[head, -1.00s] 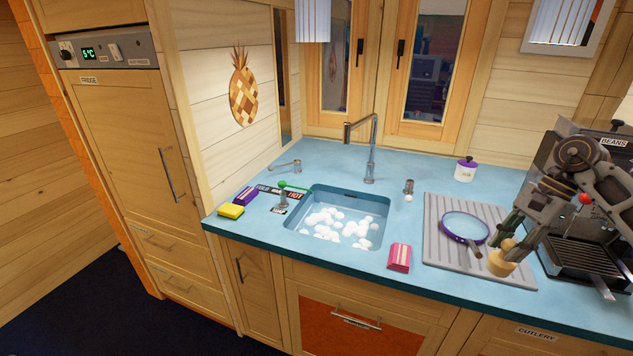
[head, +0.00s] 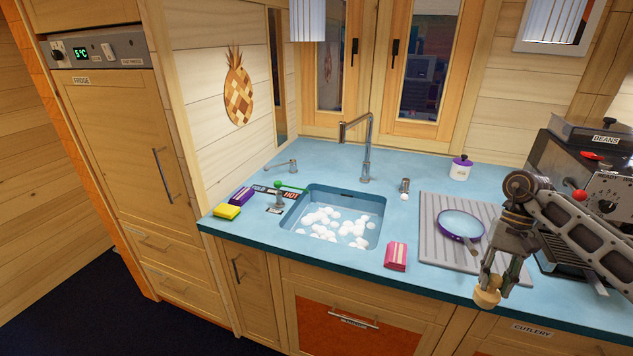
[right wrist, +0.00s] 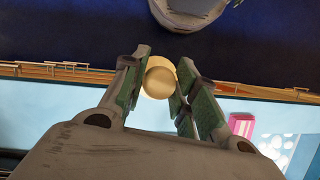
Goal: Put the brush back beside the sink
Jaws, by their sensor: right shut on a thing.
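My right gripper (head: 492,276) is shut on the brush (head: 487,298), whose round pale wooden part sticks out below the fingers. In the head view it overlaps the counter's front edge, right of the sink (head: 377,222). The right wrist view shows the brush (right wrist: 159,78) between the two green-padded fingers (right wrist: 160,92), with the dark floor beyond it. The rest of the brush is hidden by the fingers. The sink is blue and holds white foam. My left gripper is out of view.
A pink sponge packet (head: 396,256) lies right of the sink. A frying pan (head: 461,224) sits on the ridged draining board (head: 431,249). A yellow sponge (head: 227,211) and a purple box (head: 242,196) lie left of the sink. A coffee machine (head: 601,190) stands at the right.

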